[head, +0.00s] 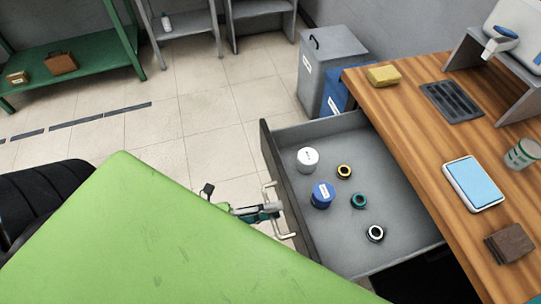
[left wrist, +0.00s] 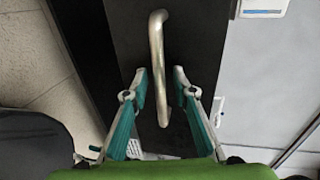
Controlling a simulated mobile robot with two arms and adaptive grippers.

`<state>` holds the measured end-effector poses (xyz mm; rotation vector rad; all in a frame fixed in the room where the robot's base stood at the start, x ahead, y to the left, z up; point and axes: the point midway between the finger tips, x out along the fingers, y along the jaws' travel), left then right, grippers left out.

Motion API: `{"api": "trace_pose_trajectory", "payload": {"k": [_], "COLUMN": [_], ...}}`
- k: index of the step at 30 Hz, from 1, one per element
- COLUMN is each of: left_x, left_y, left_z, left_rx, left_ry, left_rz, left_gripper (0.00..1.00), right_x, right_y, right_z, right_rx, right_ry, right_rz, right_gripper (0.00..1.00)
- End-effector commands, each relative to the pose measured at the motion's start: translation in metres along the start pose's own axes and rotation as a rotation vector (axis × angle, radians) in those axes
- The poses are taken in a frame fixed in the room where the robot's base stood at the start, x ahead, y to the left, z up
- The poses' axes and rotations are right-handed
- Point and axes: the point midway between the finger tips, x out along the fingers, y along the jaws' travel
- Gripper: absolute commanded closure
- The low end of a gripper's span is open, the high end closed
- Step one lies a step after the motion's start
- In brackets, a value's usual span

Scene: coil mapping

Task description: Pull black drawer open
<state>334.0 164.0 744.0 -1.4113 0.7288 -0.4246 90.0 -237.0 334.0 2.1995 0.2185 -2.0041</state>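The black drawer (head: 400,232) is pulled out from under the wooden worktop in the head view, its grey inside showing. Its dark front (left wrist: 128,35) carries a curved metal handle (left wrist: 157,40), which also shows at the drawer's left side in the head view (head: 271,188). My left gripper (left wrist: 160,73) has one teal finger on each side of the handle bar. Small gaps show between the fingertips and the bar, so it looks open around the handle. My right gripper is not in view.
In the drawer are a white jar (head: 307,159), a blue jar (head: 322,195) and several small rings. The worktop (head: 420,130) holds a yellow block (head: 383,76) and a blue-topped scale (head: 473,183). Grey and blue bins (head: 330,68) stand behind the drawer. Tiled floor (head: 190,125) is clear left of it.

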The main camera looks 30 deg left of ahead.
Motion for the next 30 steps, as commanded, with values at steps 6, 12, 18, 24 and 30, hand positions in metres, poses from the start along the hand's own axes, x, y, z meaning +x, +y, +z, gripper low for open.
{"api": "trace_pose_trajectory", "payload": {"k": [6, 12, 18, 24, 30], "left_x": [-0.005, -0.038, -0.082, -0.111, -0.120], "left_y": [0.001, 0.002, 0.001, 0.001, 0.000], "left_z": [0.000, -0.001, -0.001, 0.000, 0.000], "left_rx": [0.000, -0.002, -0.002, -0.001, 0.000], "left_ry": [0.000, 0.000, -0.001, 0.000, 0.000], "left_rz": [0.002, 0.005, 0.005, 0.002, 0.000], "left_gripper": [0.75, 0.75, 0.75, 0.75, 0.75], "right_x": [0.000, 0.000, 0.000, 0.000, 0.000], "right_y": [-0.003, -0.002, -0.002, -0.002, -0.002], "right_z": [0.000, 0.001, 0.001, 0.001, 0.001], "right_rx": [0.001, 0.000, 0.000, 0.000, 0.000], "right_ry": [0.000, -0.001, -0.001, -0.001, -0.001], "right_rz": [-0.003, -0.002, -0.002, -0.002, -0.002], "right_gripper": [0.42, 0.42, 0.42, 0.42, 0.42]}}
